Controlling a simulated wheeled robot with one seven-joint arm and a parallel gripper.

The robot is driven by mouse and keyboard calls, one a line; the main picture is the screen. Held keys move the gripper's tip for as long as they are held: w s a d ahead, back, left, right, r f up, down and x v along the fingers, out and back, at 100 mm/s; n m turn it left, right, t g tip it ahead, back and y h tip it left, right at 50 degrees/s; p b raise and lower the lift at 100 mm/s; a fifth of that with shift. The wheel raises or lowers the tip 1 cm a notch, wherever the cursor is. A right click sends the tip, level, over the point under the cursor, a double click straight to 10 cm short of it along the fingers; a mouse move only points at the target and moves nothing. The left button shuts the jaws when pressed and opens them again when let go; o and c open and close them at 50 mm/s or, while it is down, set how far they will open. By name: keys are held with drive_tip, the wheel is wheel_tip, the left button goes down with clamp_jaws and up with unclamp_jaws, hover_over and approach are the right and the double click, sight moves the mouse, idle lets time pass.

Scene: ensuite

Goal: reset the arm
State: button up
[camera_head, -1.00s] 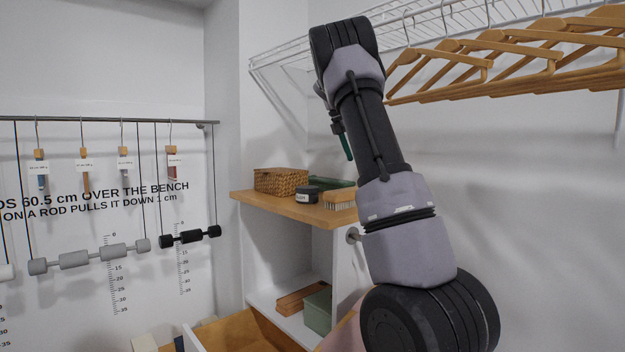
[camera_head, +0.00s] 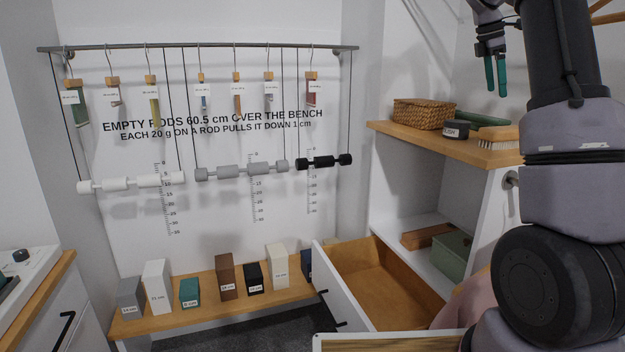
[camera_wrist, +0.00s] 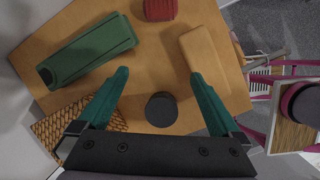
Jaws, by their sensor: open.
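My arm (camera_head: 565,130) stands raised at the right of the head view. My gripper (camera_head: 496,76) hangs at its end with green fingers pointing down, above the wooden shelf top (camera_head: 400,132). In the wrist view my gripper (camera_wrist: 160,95) is open, its two green fingers spread apart with nothing between them. Below it in that view are a dark round jar (camera_wrist: 161,109), a green case (camera_wrist: 88,50) and a tan brush (camera_wrist: 208,58). The fingers look clear of these things.
A wicker basket (camera_head: 424,114) stands on the shelf top. An open wooden drawer (camera_head: 375,280) juts out below. Several labelled blocks stand on a low bench (camera_head: 205,292). Rods hang on cords from a wall rail (camera_head: 200,48). A counter (camera_head: 35,300) is at far left.

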drive_tip(key=s+a+f+m+t+y, duration=0.2)
drive_tip(key=s+a+m+t, duration=0.1)
drive_tip(key=s+a+m, duration=0.6)
drive_tip(key=s+a+f+m+t+y, duration=0.3)
drive_tip(key=s+a+m, duration=0.7)
drive_tip(key=s+a, duration=0.6)
drive_tip(key=s, duration=0.5)
drive_tip(key=shift+s+m+t+y, duration=0.15)
drive_tip(key=shift+m+t+y, duration=0.15)
drive_tip(key=shift+a, duration=0.1)
